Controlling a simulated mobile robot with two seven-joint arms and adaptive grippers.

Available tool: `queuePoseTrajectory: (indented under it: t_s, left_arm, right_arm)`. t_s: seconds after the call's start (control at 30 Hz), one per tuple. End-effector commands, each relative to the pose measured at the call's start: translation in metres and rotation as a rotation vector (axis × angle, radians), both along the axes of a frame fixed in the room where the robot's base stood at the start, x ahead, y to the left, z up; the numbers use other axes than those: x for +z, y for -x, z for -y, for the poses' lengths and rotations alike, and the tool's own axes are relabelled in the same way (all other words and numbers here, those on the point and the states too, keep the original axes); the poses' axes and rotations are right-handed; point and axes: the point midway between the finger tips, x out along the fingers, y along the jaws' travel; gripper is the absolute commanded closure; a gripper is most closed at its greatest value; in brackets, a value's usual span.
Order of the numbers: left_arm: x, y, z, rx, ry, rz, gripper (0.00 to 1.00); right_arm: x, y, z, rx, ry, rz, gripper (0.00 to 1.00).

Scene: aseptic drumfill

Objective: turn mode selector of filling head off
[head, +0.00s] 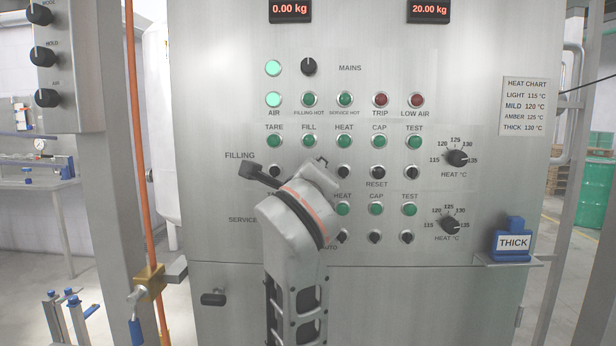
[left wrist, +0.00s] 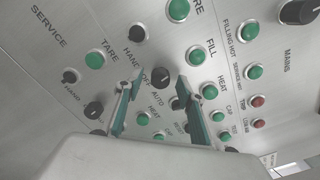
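The filling head's mode selector (left wrist: 161,77) is a black knob under the green FILL button (left wrist: 195,55), among the HAND, OFF and AUTO lettering in the left wrist view. Its pointer direction is too small to read. My left gripper (left wrist: 160,80) is open; its two fingers appear on either side of this knob, with no visible contact. In the head view my left gripper (head: 292,173) is in front of the FILLING row and hides the selector. My right gripper is not in view.
Other black selectors (head: 344,171) and green buttons (head: 344,142) lie close around. A heat dial (head: 457,158) is at right. A blue THICK block (head: 513,242) stands on a side shelf. An orange pipe (head: 142,150) runs at left.

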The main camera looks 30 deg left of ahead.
Motion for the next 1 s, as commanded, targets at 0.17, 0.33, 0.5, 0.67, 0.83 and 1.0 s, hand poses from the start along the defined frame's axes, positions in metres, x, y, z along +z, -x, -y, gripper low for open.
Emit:
queuePoseTrajectory:
  t_s: [0.17,0.33,0.5,0.67,0.83,1.0]
  left_arm:
    - [0.0,0.0,0.0,0.0,-0.002,0.001,0.62]
    - [0.001,0.005,0.004,-0.001,-0.001,0.002,0.62]
    - [0.001,0.026,0.017,-0.003,0.002,0.004,0.62]
    - [0.0,0.048,0.03,-0.003,0.002,0.002,0.62]
    - [0.0,0.061,0.038,-0.002,0.0,0.001,0.62]
    - [0.0,0.064,0.039,0.0,0.0,0.0,0.62]
  right_arm:
    - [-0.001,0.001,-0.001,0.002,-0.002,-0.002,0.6]
    - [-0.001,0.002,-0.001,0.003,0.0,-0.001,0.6]
    - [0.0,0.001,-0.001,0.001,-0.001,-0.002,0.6]
    - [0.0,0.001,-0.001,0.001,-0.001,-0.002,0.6]
    - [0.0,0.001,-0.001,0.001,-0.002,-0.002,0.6]
    - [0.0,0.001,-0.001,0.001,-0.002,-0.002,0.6]
